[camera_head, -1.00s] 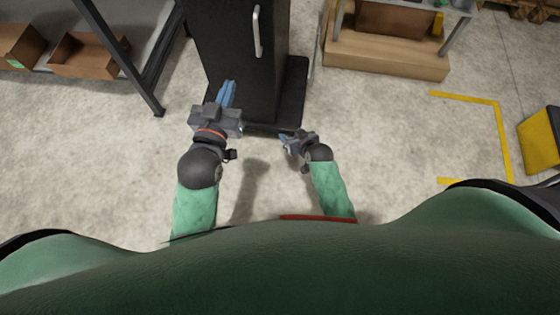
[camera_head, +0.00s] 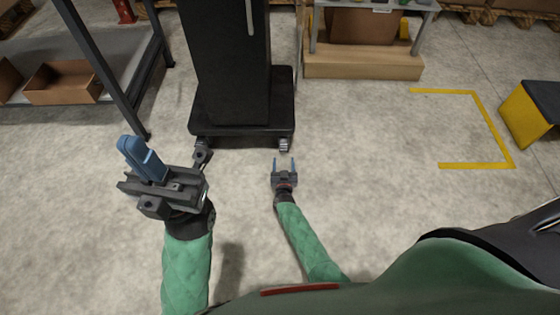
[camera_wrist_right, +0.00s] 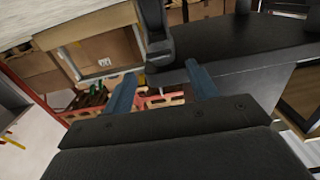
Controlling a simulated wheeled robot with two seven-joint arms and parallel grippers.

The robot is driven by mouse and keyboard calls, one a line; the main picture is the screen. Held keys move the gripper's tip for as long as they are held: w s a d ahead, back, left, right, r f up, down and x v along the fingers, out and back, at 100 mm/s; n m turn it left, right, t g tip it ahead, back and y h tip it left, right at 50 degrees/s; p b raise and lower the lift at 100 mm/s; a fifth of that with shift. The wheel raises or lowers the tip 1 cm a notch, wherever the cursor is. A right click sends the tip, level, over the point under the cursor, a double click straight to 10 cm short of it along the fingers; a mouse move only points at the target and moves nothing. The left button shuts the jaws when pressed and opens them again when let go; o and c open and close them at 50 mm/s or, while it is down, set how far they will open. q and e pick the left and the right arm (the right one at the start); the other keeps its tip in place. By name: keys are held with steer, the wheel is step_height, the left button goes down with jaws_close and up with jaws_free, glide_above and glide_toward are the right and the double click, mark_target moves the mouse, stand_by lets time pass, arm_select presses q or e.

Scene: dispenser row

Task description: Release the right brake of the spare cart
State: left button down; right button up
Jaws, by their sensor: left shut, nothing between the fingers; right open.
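The cart is a tall black cabinet (camera_head: 228,70) on a low black wheeled base (camera_head: 240,129). Its right front caster (camera_head: 284,145) shows under the base's front right corner; its left front caster (camera_head: 201,153) is partly hidden by my left gripper. My right gripper (camera_head: 284,163) is open and empty, low in front of the right caster, fingers pointing at it. In the right wrist view its two blue fingers (camera_wrist_right: 161,88) are apart; a dark upright part (camera_wrist_right: 155,32) and the black base edge (camera_wrist_right: 235,48) lie beyond. The brake lever is not clearly distinguishable. My left gripper (camera_head: 139,158) is shut and empty, left of the base.
A grey shelf (camera_head: 125,62) with cardboard boxes (camera_head: 64,83) stands at the left. A bench with a wooden base (camera_head: 362,66) is at the back right. A yellow floor line (camera_head: 478,166) and a yellow-black block (camera_head: 530,115) are at the right. Floor right of the cart is clear.

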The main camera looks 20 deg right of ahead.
mark_target(283, 149)
steer(key=shift+b+x, duration=1.15)
steer(key=shift+x, duration=2.7)
steer(key=shift+f, duration=0.1)
steer(key=shift+c, duration=0.2)
